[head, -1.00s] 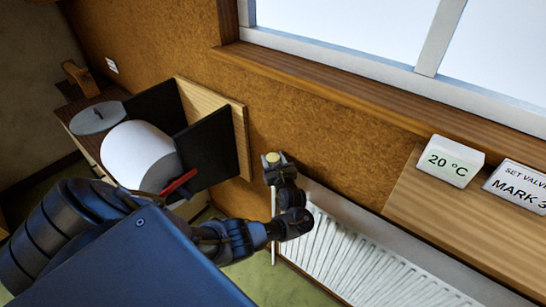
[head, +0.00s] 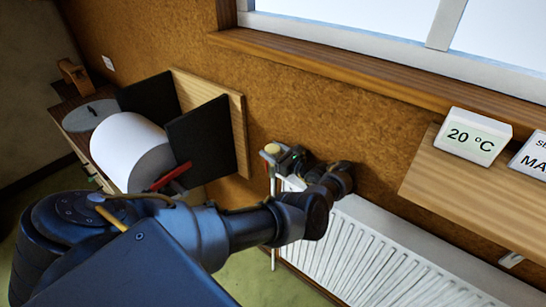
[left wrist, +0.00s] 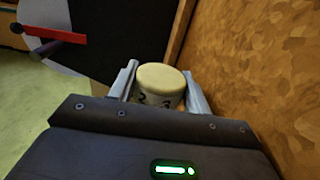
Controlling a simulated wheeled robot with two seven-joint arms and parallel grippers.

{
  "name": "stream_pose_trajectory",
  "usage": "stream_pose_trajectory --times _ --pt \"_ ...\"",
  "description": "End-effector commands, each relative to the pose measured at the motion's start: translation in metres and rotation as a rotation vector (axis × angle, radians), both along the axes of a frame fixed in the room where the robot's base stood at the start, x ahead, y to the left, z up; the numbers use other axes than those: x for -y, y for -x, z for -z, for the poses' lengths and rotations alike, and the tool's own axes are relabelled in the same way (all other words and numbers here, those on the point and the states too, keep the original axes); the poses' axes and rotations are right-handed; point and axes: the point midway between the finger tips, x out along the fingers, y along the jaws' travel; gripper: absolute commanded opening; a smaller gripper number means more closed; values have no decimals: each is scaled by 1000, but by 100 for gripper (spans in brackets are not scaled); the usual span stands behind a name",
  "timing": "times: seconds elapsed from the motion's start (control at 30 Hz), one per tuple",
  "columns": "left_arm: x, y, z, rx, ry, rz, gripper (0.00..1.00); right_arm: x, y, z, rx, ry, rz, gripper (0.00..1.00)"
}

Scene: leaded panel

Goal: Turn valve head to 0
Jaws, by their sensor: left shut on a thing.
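The valve head (head: 272,148) is a small cream-topped cylinder at the left end of the radiator in the head view. In the left wrist view the valve head (left wrist: 161,86) stands between my two grey fingers, with dark digits partly visible on its side below the cap. My left gripper (head: 277,156) is shut on the valve head, reaching it from the right in the head view. In the left wrist view my left gripper (left wrist: 160,92) has one finger on each side of it. The lower digits and any pointer mark are hidden. My right gripper is not in view.
The white radiator (head: 360,255) hangs below the wooden shelf (head: 480,205), which holds a 20 °C display (head: 473,138) and a partly cut-off card (head: 533,155). A large white roll (head: 128,150) between black panels (head: 203,138) stands left of the valve.

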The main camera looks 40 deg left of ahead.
Motion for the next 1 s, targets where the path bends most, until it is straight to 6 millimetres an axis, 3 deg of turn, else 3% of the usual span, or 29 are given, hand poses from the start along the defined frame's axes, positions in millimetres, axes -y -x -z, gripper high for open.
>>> stream_pose_trajectory --times 0.63,0.67,0.7,0.8,1.0 --pt "-2 -1 -5 8 -8 -31 25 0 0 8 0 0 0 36" --pt "-2 -1 -5 9 -8 -31 52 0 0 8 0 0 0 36" --pt "-2 -1 -5 8 -7 -31 57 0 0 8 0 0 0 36" --pt "-2 -1 -4 7 -6 -30 69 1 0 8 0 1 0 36" --pt "-1 -1 -2 5 -4 -30 69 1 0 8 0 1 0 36"
